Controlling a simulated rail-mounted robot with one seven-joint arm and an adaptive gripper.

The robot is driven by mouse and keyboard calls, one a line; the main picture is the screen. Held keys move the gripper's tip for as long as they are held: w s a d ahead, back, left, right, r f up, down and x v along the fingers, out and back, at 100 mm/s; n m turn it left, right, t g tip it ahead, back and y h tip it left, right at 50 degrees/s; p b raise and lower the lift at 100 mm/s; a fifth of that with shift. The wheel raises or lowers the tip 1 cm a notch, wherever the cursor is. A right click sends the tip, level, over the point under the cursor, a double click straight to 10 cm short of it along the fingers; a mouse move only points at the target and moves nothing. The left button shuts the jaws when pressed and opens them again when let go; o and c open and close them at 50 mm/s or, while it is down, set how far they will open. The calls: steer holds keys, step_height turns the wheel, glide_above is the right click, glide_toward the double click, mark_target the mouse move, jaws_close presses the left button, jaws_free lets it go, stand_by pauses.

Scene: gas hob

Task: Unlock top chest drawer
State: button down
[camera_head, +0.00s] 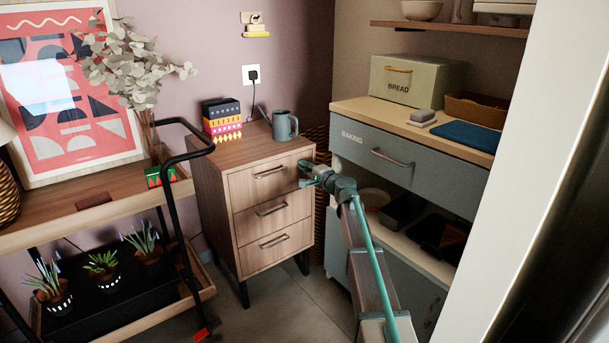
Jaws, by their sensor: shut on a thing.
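The wooden chest (219,205) has three drawers, one above another, on dark legs. Its top drawer (248,190) looks closed and has a dark bar handle (269,172). The middle drawer (247,225) and bottom drawer (247,258) look closed too. My gripper (306,173) is at the right end of the top drawer's front, right of the handle. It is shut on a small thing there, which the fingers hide. I cannot make out a lock or a key. My arm reaches in from the lower right.
A wooden trolley with a black rail (173,205) and potted plants is close on the left. A counter with a "BAKING" drawer (420,167) is on the right. Floor shows in front.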

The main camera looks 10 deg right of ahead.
steer(key=shift+n+b, duration=0.3)
steer(key=shift+n, duration=0.1)
steer(key=c, duration=1.3)
jaws_free()
steer(key=shift+c, duration=0.2)
steer(key=shift+s, duration=0.1)
steer(key=v, duration=1.2)
